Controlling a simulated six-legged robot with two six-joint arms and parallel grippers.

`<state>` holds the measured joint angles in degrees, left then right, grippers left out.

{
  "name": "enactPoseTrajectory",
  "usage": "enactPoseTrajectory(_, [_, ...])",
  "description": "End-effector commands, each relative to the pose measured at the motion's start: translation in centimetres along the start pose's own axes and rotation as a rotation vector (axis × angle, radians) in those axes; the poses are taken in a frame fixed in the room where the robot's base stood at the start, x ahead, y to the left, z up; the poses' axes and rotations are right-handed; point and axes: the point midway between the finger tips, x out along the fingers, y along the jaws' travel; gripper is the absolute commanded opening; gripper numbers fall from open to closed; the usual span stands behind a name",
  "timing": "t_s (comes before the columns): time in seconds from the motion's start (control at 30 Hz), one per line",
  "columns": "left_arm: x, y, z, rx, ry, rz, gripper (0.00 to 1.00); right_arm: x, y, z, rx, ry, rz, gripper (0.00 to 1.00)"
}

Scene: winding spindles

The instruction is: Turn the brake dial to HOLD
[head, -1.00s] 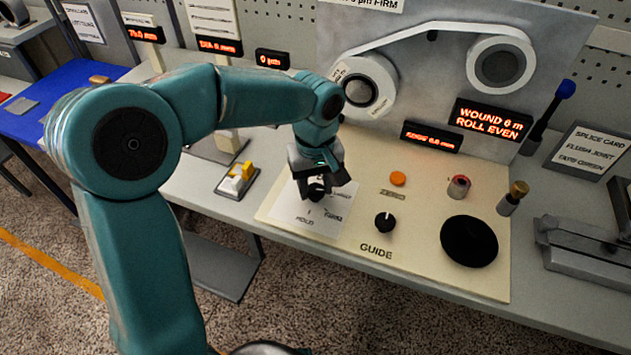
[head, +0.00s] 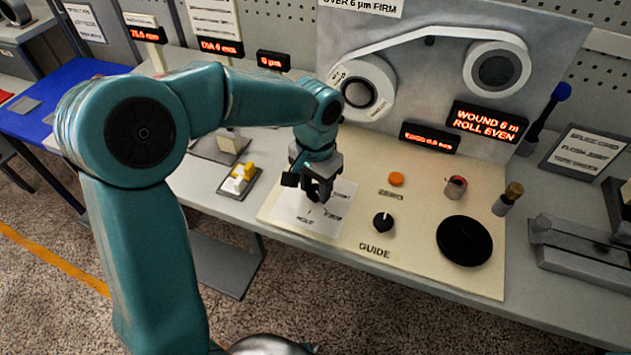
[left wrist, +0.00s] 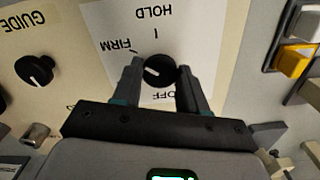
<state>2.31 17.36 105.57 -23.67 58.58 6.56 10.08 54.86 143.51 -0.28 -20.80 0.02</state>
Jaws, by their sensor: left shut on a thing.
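The brake dial (left wrist: 158,70) is a round black knob on a white card (left wrist: 190,30) lettered HOLD, FIRM and OFF. In the left wrist view it sits between the two fingers of my left gripper (left wrist: 157,75), which is shut on it. A pale mark on the knob lies toward its left side, the FIRM side; its exact heading is hard to read. HOLD is at the card's top in that view. In the head view my left gripper (head: 319,196) reaches down over the card (head: 300,220) and mostly hides the dial. My right gripper is not in view.
The GUIDE dial (head: 383,223), an orange button (head: 396,179) and a large black disc (head: 464,240) lie to the right on the cream panel (head: 430,270). A yellow-and-white switch (head: 239,179) is to the left. A lit sign (head: 488,121) reads WOUND 6 m, ROLL EVEN.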

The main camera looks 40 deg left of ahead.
Motion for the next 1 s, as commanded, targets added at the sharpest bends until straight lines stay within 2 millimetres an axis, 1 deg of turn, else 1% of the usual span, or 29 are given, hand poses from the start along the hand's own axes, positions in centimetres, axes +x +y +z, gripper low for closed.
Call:
enactPoseTrajectory(0.03, [-0.3,-0.1,-0.1,0.044,0.004,-0.001,0.12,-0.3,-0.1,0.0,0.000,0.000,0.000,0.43])
enactPoseTrajectory(0.6, [-0.3,0.0,-0.2,0.572,0.007,-0.003,0.12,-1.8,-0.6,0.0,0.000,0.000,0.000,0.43])
enactPoseTrajectory(0.8, [-0.3,0.0,-0.1,0.718,0.006,-0.003,0.12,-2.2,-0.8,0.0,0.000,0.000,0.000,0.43])
enactPoseTrajectory(1.0, [-0.2,0.0,-0.2,0.818,0.007,-0.004,0.12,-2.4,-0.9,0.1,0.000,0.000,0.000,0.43])
